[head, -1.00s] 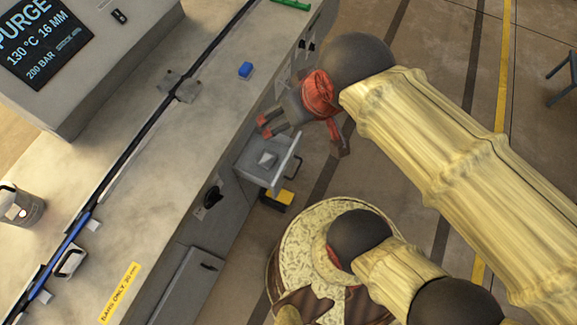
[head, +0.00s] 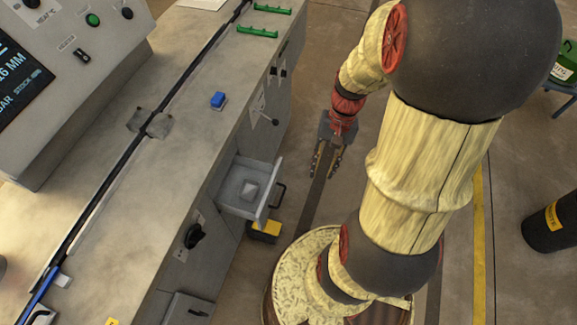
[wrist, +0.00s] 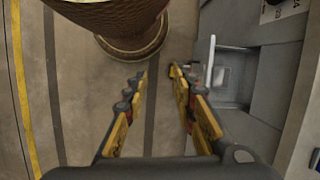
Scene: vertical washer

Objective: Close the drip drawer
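The drip drawer (head: 236,205) is a grey tray pulled out of the front of the machine cabinet, with a small pale block lying in it. Its dark handle (head: 277,194) is on the outer front face. My gripper (head: 325,177) hangs over the floor to the right of the drawer, apart from the handle, fingers pointing down. In the wrist view my gripper (wrist: 158,80) shows its two yellow-and-black fingers spread with nothing between them. The open drawer (wrist: 216,105) lies just right of the fingers there; part of it is hidden by the right finger.
A yellow-topped box (head: 265,229) stands on the floor under the drawer. A dark knob (head: 194,236) and a small lever (head: 268,119) stick out of the cabinet front. A black bin (head: 552,226) stands at the right.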

